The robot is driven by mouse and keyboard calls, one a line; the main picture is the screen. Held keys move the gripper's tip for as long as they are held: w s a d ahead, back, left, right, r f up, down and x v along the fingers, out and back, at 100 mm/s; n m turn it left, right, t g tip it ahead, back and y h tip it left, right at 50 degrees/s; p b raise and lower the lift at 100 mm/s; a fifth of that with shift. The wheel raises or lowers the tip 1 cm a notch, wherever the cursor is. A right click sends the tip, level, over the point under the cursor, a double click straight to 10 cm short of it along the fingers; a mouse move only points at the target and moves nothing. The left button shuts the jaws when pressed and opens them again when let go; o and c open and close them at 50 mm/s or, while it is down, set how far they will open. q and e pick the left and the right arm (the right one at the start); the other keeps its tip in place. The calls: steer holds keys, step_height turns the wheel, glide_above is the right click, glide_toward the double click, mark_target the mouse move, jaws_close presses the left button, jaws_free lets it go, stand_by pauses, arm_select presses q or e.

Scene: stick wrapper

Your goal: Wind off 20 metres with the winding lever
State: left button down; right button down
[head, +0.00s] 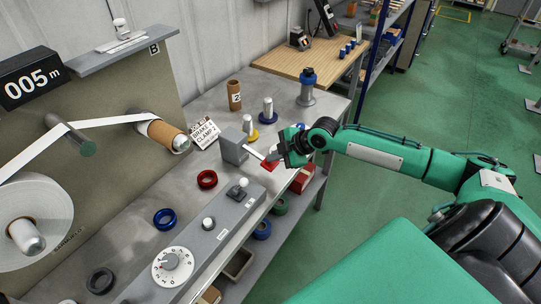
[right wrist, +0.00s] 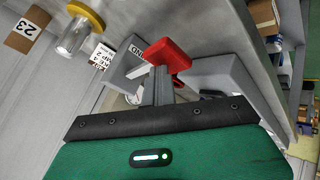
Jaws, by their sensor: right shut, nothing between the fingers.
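The winding lever has a red handle (head: 269,163) on a pale arm from a grey box (head: 233,146) at the bench's front edge. In the right wrist view the red handle (right wrist: 168,55) shows just beyond my fingertips, beside the grey box marked WIND (right wrist: 123,62). My right gripper (head: 280,157) is shut and empty right at the handle; its fingers also show in the right wrist view (right wrist: 160,80). I cannot tell whether they touch it. The counter (head: 30,81) reads 005 m. White tape (head: 105,121) runs from the large roll (head: 35,215) to a brown core (head: 165,134).
Red (head: 207,179), blue (head: 165,219) and black (head: 100,281) rings lie on the bench. A brake clamp sign (head: 205,133) stands behind. Green floor at right is open.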

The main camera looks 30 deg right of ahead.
steer(key=shift+r+p, duration=1.45)
steer(key=shift+r, duration=0.45)
steer(key=shift+w+r, duration=0.1)
step_height(320, 180, up, 5)
steer(key=p, duration=0.4)
stand_by(1.4)
